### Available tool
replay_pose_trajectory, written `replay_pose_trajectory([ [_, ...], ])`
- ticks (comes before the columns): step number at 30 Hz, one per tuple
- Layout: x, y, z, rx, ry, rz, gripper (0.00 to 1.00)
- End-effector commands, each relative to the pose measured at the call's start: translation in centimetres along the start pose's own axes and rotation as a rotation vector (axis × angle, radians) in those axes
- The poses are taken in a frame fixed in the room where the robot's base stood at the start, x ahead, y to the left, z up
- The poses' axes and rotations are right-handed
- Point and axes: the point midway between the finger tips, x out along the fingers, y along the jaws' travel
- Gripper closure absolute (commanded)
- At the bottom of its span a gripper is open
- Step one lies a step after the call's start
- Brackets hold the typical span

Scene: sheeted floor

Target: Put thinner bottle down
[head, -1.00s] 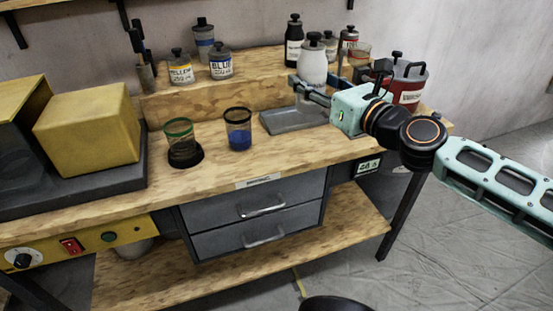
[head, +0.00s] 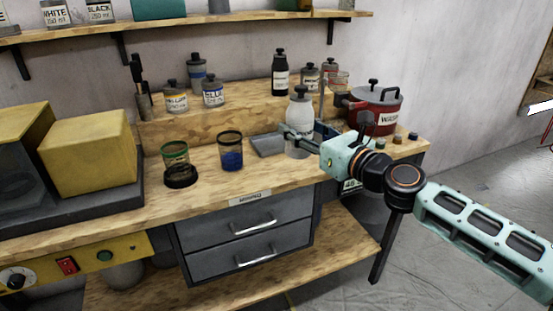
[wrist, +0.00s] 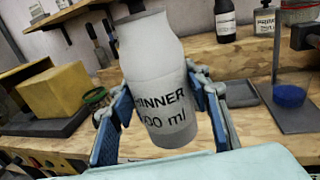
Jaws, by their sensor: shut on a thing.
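In the head view the bottle is low over the wooden bench (head: 210,200), by the right end of a grey plate (head: 268,146). I cannot tell whether its base touches the bench.
A blue-filled cup (head: 231,152) and a green-rimmed cup (head: 176,165) stand left of the plate. A black bottle (head: 280,75) and smaller bottles stand on the raised step. A red pot (head: 375,108) stands to the right. A stand with a blue dish (wrist: 289,97) is close by.

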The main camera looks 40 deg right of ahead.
Motion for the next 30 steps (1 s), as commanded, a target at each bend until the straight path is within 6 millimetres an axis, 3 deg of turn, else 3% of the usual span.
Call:
replay_pose_trajectory([
  [10,6.7,-1.3,-3.1,-0.002,-0.001,0.003,0.96],
  [15,9.2,-1.9,-6.2,0.001,-0.002,0.001,0.96],
  [25,11.3,-2.5,-8.8,0.0,-0.002,0.0,0.96],
  [30,11.5,-2.5,-11.3,0.0,-0.002,-0.001,0.96],
])
